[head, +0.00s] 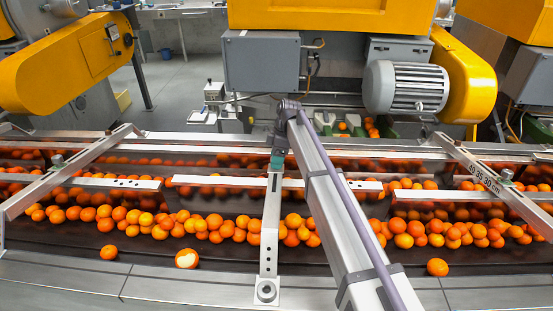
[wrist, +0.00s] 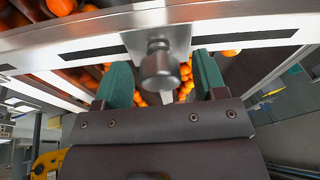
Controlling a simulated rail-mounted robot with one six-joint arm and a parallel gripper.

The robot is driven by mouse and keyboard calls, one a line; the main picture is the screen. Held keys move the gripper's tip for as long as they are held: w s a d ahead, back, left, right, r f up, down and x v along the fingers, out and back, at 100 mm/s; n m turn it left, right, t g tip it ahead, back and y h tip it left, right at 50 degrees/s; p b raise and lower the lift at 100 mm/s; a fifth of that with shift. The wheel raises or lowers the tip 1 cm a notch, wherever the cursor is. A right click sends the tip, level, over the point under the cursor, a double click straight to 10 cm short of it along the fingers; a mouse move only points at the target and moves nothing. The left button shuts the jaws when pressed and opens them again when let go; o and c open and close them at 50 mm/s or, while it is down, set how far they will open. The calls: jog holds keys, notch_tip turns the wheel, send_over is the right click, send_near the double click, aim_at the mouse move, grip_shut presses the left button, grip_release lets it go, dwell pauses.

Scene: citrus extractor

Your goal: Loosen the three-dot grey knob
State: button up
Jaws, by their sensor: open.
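In the wrist view a grey knob (wrist: 160,70) with a rounded head stands on a metal plate, in the gap between the two green fingers of my gripper (wrist: 160,64). The fingers are open, with a visible gap on each side of the knob. No dots are readable on it from here. In the head view my gripper (head: 277,162) shows as a small green tip at the top of the middle bracket (head: 270,225), which hides the knob there. Other grey knobs sit on the left bracket (head: 58,160) and the right bracket (head: 506,175).
Several oranges (head: 210,228) lie on the dark belt (head: 220,258) behind and below the metal rails (head: 237,182). Slanted brackets stand at left and right. Yellow machine housings (head: 65,65) and a grey motor (head: 405,87) stand behind the conveyor.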

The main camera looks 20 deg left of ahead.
jog(key=p+v, duration=0.9)
jog(key=v, duration=0.1)
jog(key=shift+r, duration=0.3)
jog(key=s+d+m+t, duration=0.1)
jog(key=s+d+m, duration=0.6)
jog(key=d, duration=0.7)
jog(key=s+d+m+t+h, duration=0.1)
jog(key=s+d+m, duration=0.6)
jog(key=s+d, duration=0.5)
jog(key=s+d+m+t, duration=0.1)
jog(key=s+d+m, duration=0.6)
jog(key=d, duration=0.9)
jog(key=s+f, duration=0.1)
jog(key=s, duration=0.2)
jog(key=shift+m+h, duration=0.4)
